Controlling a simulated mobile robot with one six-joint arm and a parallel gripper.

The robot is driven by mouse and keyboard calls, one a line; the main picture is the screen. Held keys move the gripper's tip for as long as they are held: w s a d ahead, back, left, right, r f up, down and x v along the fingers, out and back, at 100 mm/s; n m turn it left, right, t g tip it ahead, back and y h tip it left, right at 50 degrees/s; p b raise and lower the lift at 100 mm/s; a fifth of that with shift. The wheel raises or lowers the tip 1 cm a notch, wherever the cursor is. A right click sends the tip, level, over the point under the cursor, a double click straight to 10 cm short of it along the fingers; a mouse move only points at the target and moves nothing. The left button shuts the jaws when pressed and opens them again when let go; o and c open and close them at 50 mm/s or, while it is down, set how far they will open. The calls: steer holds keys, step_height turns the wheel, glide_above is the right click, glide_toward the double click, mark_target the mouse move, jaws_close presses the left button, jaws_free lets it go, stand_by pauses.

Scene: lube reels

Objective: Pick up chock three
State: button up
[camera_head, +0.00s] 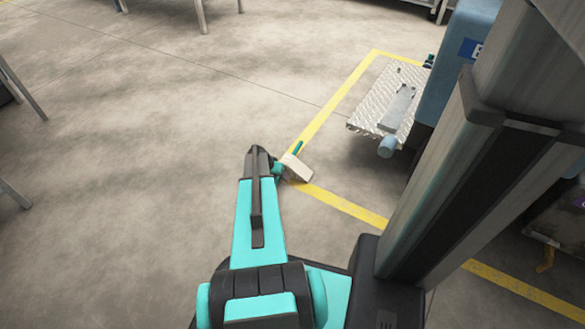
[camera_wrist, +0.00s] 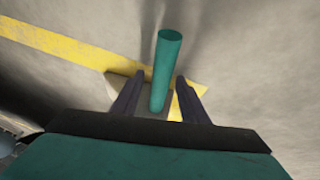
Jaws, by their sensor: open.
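A pale beige wedge-shaped chock (camera_head: 298,169) with a green handle (camera_head: 297,148) sits on the floor at the corner of the yellow line. I cannot read a number on it. In the wrist view the green handle (camera_wrist: 166,60) stands up between the two dark fingers of my gripper (camera_wrist: 160,80). The fingers are open, with a gap on each side of the handle. The chock's body (camera_wrist: 117,88) shows below, partly hidden by the fingers and handle. In the head view my gripper is mostly hidden by the arm, just left of the chock.
A yellow floor line (camera_head: 340,205) runs past the chock. A blue machine (camera_head: 462,60) with a metal tread plate (camera_head: 372,98) stands to the right. Table legs (camera_head: 202,15) are at the back and left.

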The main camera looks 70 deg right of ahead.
jaws_close()
steer(key=shift+r, duration=0.2)
stand_by(0.3)
steer(key=shift+r+p, duration=0.4)
steer(key=shift+r, duration=0.1)
step_height(320, 180, up, 3)
steer(key=shift+r+p, duration=0.15)
steer(key=shift+p, duration=0.75)
steer(key=s+a+p, duration=0.1)
steer(key=a, duration=0.4)
steer(key=s+a+p, duration=0.1)
steer(key=a, duration=0.4)
steer(key=s+a+r+p, duration=0.1)
steer(key=s+a, duration=0.1)
steer(key=a, duration=0.3)
steer(key=shift+a, duration=0.25)
